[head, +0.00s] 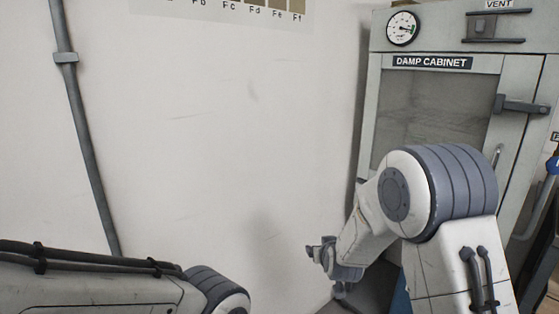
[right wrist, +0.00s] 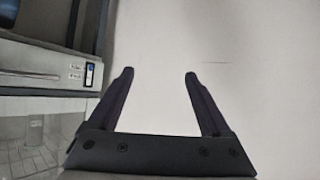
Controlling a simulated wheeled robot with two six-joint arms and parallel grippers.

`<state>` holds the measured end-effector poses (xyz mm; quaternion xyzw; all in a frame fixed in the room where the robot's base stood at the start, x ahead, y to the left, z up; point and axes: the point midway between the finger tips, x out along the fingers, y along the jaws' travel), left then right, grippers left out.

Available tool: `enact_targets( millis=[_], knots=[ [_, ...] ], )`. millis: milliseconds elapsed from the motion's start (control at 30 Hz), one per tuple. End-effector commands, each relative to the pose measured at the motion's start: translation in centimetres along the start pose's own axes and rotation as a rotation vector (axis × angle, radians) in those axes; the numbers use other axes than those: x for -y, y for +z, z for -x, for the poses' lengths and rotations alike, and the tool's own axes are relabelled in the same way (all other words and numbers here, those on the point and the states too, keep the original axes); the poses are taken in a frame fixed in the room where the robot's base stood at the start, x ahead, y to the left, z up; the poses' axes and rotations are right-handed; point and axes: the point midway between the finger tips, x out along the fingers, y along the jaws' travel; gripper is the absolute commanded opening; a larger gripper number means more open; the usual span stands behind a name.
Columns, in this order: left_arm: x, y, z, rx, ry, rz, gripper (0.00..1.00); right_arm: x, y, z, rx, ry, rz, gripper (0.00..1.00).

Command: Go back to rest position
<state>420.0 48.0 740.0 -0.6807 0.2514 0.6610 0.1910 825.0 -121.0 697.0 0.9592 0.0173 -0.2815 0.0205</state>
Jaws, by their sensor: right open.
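My right arm is raised and bent in front of the damp cabinet in the head view. My right gripper (head: 322,254) hangs at its end, left of the cabinet and before the white wall. In the right wrist view the right gripper (right wrist: 160,74) has two dark fingers spread wide, with nothing between them but pale wall. My left arm comes in at the lower left of the head view. Its gripper is outside the picture.
The grey damp cabinet (head: 382,110), with a dial gauge (head: 403,28) and a door handle (head: 522,105), stands at the right. A grey pipe (head: 84,130) runs down the white wall (head: 220,120). Part of a grey unit (right wrist: 40,72) shows left of the fingers in the wrist view.

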Motion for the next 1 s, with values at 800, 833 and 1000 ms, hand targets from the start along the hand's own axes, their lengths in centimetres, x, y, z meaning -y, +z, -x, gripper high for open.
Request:
enact_targets(
  millis=[800, 833, 1000],
  knots=[
    [-0.2, -0.2, 3.2, 0.000, 0.000, 0.000, 0.50, 8.9, 15.2, 38.1, 0.931, -0.399, 0.485, 0.82],
    [-0.3, -0.2, 3.9, -0.001, 0.000, 0.000, 0.50, 8.9, 14.7, 38.5, 0.931, -0.398, 0.485, 0.82],
    [-0.6, -0.4, 8.0, 0.000, 0.000, 0.000, 0.50, 8.8, 11.2, 40.6, 0.930, -0.398, 0.483, 0.82]
  ],
)
